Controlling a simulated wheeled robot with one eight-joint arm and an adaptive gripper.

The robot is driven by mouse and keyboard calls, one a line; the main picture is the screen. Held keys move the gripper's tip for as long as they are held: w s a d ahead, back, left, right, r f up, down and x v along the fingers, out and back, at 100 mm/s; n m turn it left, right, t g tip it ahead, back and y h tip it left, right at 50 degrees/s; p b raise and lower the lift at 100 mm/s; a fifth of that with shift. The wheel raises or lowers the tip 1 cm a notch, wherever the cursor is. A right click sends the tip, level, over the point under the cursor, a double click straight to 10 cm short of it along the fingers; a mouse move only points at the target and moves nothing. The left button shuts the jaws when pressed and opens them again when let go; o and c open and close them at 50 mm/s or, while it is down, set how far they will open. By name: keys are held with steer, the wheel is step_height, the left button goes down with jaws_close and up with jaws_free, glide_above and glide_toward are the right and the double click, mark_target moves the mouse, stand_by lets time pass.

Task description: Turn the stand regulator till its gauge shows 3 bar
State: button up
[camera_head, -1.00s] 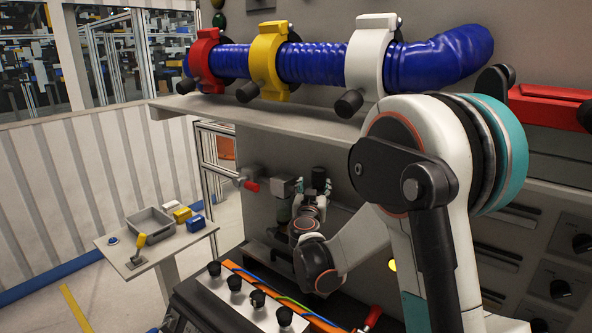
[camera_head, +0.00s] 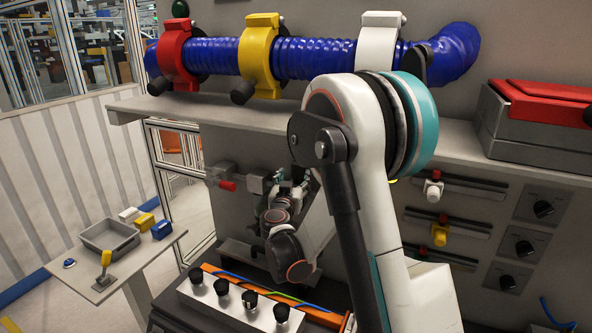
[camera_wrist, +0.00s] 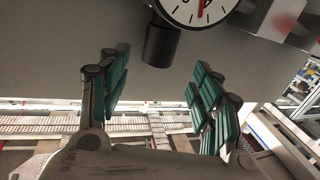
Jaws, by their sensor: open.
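In the wrist view, the regulator's black cylindrical knob (camera_wrist: 160,46) hangs below a round white gauge (camera_wrist: 196,10) at the top edge. The gauge is cut off by the frame; a red needle shows, but I cannot read its value. My gripper (camera_wrist: 158,68) is open, with a teal-padded finger to each side of the knob in the picture. The knob looks untouched, with gaps on both sides. In the head view, my gripper (camera_head: 290,182) is near the wall under the shelf, mostly behind my arm. The gauge face cannot be made out there.
A panel with several black knobs (camera_head: 222,287) lies below my arm. The shelf (camera_head: 240,113) runs above it. A side table (camera_head: 90,270) with a grey tray stands at left.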

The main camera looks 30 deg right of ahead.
steer(key=x, duration=0.6)
steer(key=shift+w+d, duration=0.2)
steer(key=shift+d, duration=0.05)
steer(key=c, duration=1.1)
